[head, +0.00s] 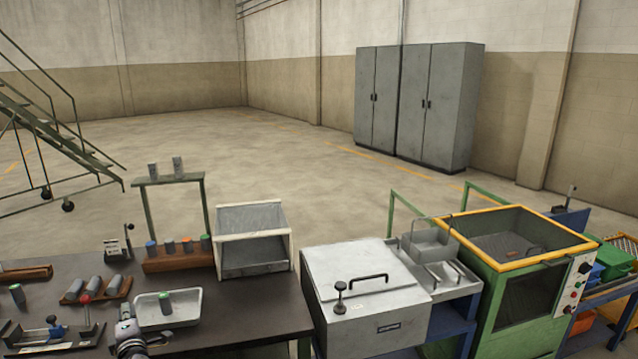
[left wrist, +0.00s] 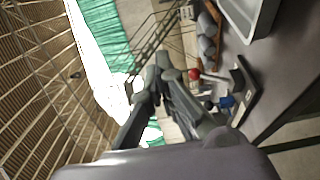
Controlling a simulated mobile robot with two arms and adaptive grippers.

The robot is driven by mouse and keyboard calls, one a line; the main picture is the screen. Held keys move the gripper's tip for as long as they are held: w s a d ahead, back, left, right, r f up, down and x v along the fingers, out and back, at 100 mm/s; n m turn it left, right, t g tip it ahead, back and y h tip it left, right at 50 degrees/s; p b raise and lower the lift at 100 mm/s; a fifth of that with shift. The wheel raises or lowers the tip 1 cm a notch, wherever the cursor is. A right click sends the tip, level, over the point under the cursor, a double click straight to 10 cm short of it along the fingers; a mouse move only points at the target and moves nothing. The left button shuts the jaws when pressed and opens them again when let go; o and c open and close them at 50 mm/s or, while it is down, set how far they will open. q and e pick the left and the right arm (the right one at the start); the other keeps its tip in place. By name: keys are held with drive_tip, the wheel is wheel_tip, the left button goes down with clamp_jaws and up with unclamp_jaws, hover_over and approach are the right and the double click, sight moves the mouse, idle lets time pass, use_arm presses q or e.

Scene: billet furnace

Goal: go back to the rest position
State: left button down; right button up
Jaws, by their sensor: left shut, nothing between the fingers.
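My left gripper (head: 127,318) shows at the bottom left of the head view, over the front of the dark bench (head: 235,315). In the left wrist view its two dark fingers (left wrist: 164,70) are together at the tips, with nothing between them. The wrist view looks tilted, with the roof on its left and the bench on its right. A red-knobbed lever (left wrist: 194,74) appears just right of the fingertips. My right gripper is in neither view.
A wooden rack (head: 165,262) holds several coloured-top cylinders. An open-fronted bin (head: 252,262) stands at the bench's back right. A grey lidded box (head: 375,325) and a green machine (head: 460,300) stand farther right.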

use_arm(q)
drive_tip(key=s+d+f+n+g+h+b, duration=0.1)
drive_tip(key=s+d+f+n+g+h, duration=0.15)
drive_tip(key=s+d+f+n, duration=0.8)
drive_tip(key=s+a+f+n+g+h+b, duration=0.1)
drive_tip(key=s+f+n+g, duration=0.25)
drive_tip(key=s+f, duration=0.9)
drive_tip(key=s+d+f+n+g+h+b, duration=0.1)
drive_tip(key=s+d+f+n+g+h, duration=0.3)
drive_tip(key=f, duration=1.4)
drive_tip(key=s+d+f+n+g+b, duration=0.1)
drive_tip(key=s+d+f+n, duration=0.3)
drive_tip(key=s+n, duration=0.5)
drive_tip(key=s+d+f+n+g+h, duration=0.1)
drive_tip(key=s+d+f+n, duration=0.4)
drive_tip(key=s, duration=1.2)
drive_tip(key=s+d+f+n+g+h+b, duration=0.1)
drive_tip(key=s+d+f+n, duration=0.4)
drive_tip(key=s+n, duration=0.7)
drive_tip(key=shift+s+d+f+n+g+b, duration=0.25)
drive_tip(key=shift+s+n+g+b, duration=0.2)
drive_tip(key=shift+s, duration=0.65)
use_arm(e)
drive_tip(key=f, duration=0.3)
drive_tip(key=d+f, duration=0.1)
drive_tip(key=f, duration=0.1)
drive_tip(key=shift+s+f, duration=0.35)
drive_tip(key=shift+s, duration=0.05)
